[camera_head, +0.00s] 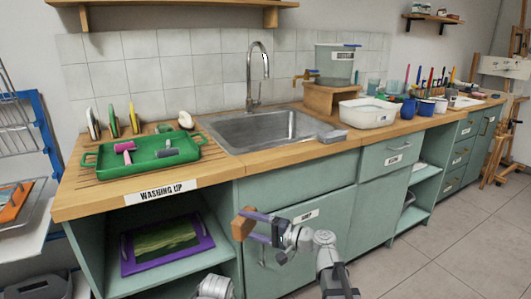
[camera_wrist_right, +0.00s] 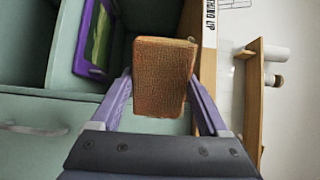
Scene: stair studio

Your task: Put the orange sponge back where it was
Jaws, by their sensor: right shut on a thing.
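The orange sponge (camera_head: 243,224) is a brownish-orange block held in front of the cabinet doors, below the counter's front edge. It also fills the middle of the right wrist view (camera_wrist_right: 162,76). My right gripper (camera_head: 250,227) has its purple fingers shut on the sponge from both sides, and they show in the right wrist view (camera_wrist_right: 160,95). The sponge touches nothing else that I can see. My left gripper is out of view. The frames do not show where the sponge was before.
A wooden counter (camera_head: 210,177) holds a green tray (camera_head: 100,170) with rollers, a steel sink (camera_head: 285,123) and a white tub (camera_head: 352,120). A grey object (camera_head: 331,136) sits at the sink's front right. A purple-framed tray (camera_head: 205,243) lies on the shelf below.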

